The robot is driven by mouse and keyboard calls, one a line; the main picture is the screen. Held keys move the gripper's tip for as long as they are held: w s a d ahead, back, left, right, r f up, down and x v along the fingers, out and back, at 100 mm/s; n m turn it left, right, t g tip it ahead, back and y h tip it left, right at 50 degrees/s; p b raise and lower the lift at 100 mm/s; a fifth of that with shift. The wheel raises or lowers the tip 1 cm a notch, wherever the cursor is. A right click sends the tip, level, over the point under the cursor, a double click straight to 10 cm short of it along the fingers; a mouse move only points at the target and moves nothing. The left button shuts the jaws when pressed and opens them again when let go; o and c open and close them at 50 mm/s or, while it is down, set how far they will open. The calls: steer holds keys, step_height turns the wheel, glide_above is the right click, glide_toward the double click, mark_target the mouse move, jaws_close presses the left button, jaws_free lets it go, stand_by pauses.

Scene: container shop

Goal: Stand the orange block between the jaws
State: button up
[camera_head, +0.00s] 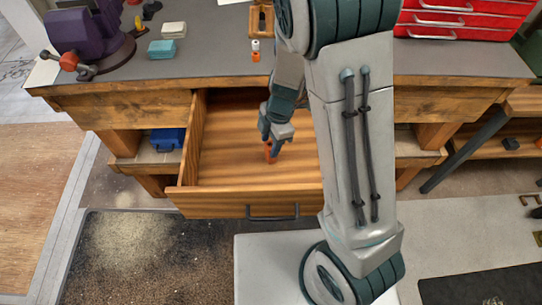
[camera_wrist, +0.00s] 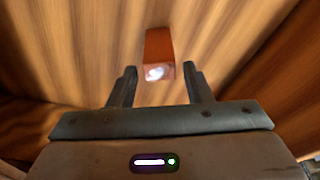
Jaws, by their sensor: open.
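The orange block (camera_wrist: 159,46) lies in the open wooden drawer. In the wrist view it sits just beyond my fingertips, roughly centred on the gap, with a bright patch on its near end. In the head view a small part of it (camera_head: 269,154) shows at the tip of my gripper (camera_head: 270,141), which reaches down into the drawer. My gripper (camera_wrist: 159,78) is open, with a finger on either side of the gap. I cannot tell whether the block touches a finger. A purple vise (camera_head: 92,32) stands on the bench at the left; its jaws are not clearly visible.
The drawer's walls (camera_head: 190,145) and front panel (camera_head: 220,204) surround my gripper. On the bench (camera_head: 215,60) are teal and cream blocks (camera_head: 162,48), a small orange-and-white item (camera_head: 256,52) and a wooden frame (camera_head: 261,20). A red tool chest (camera_head: 465,20) stands at the right.

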mark_target(271, 145)
jaws_close()
steer(key=shift+r+p, duration=1.4)
steer(key=shift+r, duration=1.2)
